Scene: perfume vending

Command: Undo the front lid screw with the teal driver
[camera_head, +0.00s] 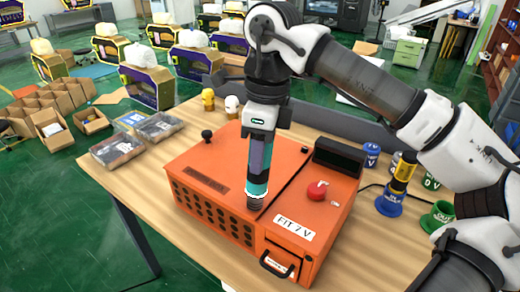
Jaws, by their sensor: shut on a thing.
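The orange box (220,165) stands on the wooden table, with a label reading "FIT 7 V" and a dark handle on its front. My gripper (261,152) points straight down over the lid, shut on the teal driver (258,188). The driver is upright, and its grey lower end is at the front part of the lid. The front lid screw is not visible; the driver's end covers that spot. I cannot tell whether the tip is seated in a screw.
A red knob (317,190) and a black display (339,157) are on the box's right side. A yellow-and-black driver (403,172) stands in a blue holder (389,204). A green holder (437,217) is empty. Clear-lidded trays (117,149) lie at left. The front-left tabletop is bare.

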